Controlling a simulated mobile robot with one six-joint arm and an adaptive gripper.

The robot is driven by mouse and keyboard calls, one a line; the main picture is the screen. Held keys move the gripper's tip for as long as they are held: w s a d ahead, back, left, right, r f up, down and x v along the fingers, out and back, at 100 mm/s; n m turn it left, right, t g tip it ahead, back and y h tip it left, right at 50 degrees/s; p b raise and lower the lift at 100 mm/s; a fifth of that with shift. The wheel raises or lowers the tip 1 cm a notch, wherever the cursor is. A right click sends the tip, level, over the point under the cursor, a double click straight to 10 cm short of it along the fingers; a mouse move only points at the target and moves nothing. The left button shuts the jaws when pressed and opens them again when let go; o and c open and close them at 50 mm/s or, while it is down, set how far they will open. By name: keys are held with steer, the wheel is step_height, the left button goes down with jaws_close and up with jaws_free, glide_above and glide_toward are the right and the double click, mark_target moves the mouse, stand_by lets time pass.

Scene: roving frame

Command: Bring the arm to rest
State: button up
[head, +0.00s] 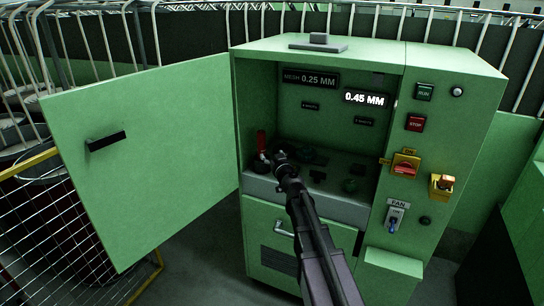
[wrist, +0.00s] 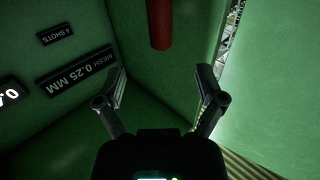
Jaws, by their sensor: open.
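My arm (head: 318,245) reaches up from the bottom of the head view into the open green cabinet (head: 335,60). My gripper (head: 272,160) is inside the cabinet opening, at the left, by a red handle (head: 261,138). In the wrist view my gripper (wrist: 162,88) has its two fingers spread wide with nothing between them. The red handle (wrist: 160,24) shows beyond the fingertips, apart from them. In the head view my gripper partly hides the base of the handle.
The cabinet door (head: 150,150) stands wide open at the left. Inside are a "MESH 0.25 MM" label (head: 311,79) and a lit "0.45 MM" display (head: 365,99). RUN (head: 424,92) and STOP (head: 416,123) buttons, a yellow switch (head: 405,166) and a FAN switch (head: 394,218) line the right panel.

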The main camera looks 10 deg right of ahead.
steer(key=shift+a, duration=0.1)
steer(key=s+a+f+n+g+y, duration=0.2)
steer(key=s+a+f+g, duration=0.3)
steer(key=s, duration=0.2)
steer(key=s+a+f+n+g+y, duration=0.1)
steer(key=s+a+f+g+y, duration=0.1)
steer(key=s+a+f+g, duration=0.45)
steer(key=s+d+f+m+g+h, duration=0.25)
steer(key=s+d+f, duration=0.2)
steer(key=s, duration=0.45)
steer(key=s+d+f+m+g+h, duration=0.25)
steer(key=s+d+h, duration=0.2)
steer(key=s, duration=0.45)
step_height(320, 180, up, 16)
steer(key=s+d+g+p, duration=0.1)
steer(key=p, duration=1.5)
steer(key=shift+s+d, duration=0.2)
steer(key=shift+s, duration=0.05)
steer(key=shift+f, duration=0.15)
